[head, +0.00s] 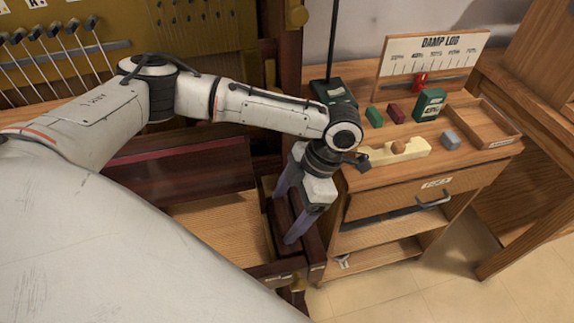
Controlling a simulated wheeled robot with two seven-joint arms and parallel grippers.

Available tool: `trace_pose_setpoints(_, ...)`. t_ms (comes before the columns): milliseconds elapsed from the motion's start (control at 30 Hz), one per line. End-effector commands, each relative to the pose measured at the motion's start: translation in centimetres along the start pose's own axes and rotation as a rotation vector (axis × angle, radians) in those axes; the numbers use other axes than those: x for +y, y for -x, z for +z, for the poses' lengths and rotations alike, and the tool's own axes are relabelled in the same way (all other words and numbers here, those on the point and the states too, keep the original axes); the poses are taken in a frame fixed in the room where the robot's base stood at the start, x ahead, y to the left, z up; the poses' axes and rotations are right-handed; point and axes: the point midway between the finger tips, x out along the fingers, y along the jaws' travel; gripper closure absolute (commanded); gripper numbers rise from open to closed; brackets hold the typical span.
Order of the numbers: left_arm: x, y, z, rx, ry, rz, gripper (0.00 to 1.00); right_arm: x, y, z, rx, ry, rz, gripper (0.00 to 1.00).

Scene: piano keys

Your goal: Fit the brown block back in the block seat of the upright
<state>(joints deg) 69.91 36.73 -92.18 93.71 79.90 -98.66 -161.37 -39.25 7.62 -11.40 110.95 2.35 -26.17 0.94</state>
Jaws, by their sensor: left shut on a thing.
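My left gripper (284,220) reaches down at the right end of the upright's key bed, its two fingers pointing downward. It is shut on the brown block (280,228), a dark reddish-brown piece between the fingers. The block is low, within or just over the block seat, whose dark wooden side wall (316,250) shows to its right. The fingers and block hide most of the seat, so I cannot tell whether the block touches its floor. The upright (190,178) has a dark fallboard with a red strip. My right gripper is not in view.
A wooden cabinet (440,178) stands close to the right of the gripper. The key bed (222,222) left of the gripper is bare.

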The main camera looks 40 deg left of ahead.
Motion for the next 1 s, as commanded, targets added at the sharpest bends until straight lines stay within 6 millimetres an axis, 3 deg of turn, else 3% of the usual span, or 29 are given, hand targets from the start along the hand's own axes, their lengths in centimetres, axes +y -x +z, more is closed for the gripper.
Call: trace_pose_setpoints(1000,-0.01,-0.03,-0.07,0.000,-0.001,0.000,0.66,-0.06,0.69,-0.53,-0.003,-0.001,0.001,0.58)
